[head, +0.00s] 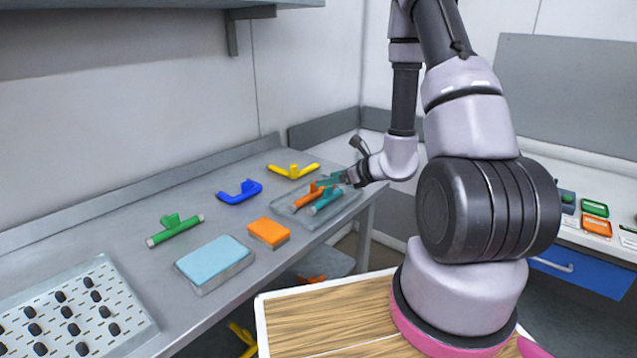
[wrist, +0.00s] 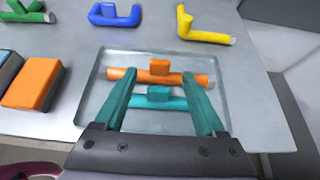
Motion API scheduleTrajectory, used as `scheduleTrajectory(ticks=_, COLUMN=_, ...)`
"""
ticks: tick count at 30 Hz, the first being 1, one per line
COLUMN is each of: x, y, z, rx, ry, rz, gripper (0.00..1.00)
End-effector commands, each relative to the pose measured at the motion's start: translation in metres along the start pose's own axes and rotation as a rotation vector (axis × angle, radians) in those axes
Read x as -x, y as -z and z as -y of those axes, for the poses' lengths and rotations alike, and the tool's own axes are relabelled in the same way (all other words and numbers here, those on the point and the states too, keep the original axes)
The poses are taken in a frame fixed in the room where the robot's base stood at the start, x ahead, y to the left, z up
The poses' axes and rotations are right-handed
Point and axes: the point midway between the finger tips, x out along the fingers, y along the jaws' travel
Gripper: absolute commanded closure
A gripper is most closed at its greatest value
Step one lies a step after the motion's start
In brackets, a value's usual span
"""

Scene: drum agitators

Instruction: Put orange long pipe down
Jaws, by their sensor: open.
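The orange long pipe (wrist: 185,78), a tube with a block on its middle, lies in a shallow clear tray (wrist: 122,62) in the wrist view. A teal pipe (wrist: 158,101) of similar shape lies beside it, nearer my wrist. In the head view the orange pipe (head: 307,200) and teal pipe (head: 326,201) sit in the tray (head: 345,212) near the table's right end. My gripper (wrist: 165,85) is open, its teal fingers apart over the tray, with their tips near the orange pipe. The fingers cover parts of the teal pipe. I cannot tell whether they touch either pipe.
A yellow piece (head: 293,171), a blue piece (head: 239,191) and a green piece (head: 174,230) lie behind and left of the tray. An orange box (head: 268,233) and light-blue box (head: 214,262) stand nearer. A pegged board (head: 75,315) is at front left.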

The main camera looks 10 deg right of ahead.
Motion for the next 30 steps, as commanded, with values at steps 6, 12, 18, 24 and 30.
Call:
scheduleTrajectory(ticks=6, x=0.021, y=0.000, z=0.000, rx=-0.001, ry=0.001, rz=0.000, gripper=0.28)
scheduleTrajectory(ticks=12, x=0.025, y=-0.015, z=-0.007, rx=0.039, ry=-0.032, rz=0.018, gripper=0.28)
scheduleTrajectory(ticks=18, x=0.052, y=-0.094, z=-0.057, rx=0.314, ry=-0.239, rz=0.096, gripper=0.28)
scheduleTrajectory(ticks=24, x=0.111, y=-0.150, z=-0.122, rx=0.746, ry=-0.465, rz=0.107, gripper=0.28)
scheduleTrajectory(ticks=30, x=0.177, y=-0.168, z=-0.157, rx=1.220, ry=-0.585, rz=0.020, gripper=0.28)
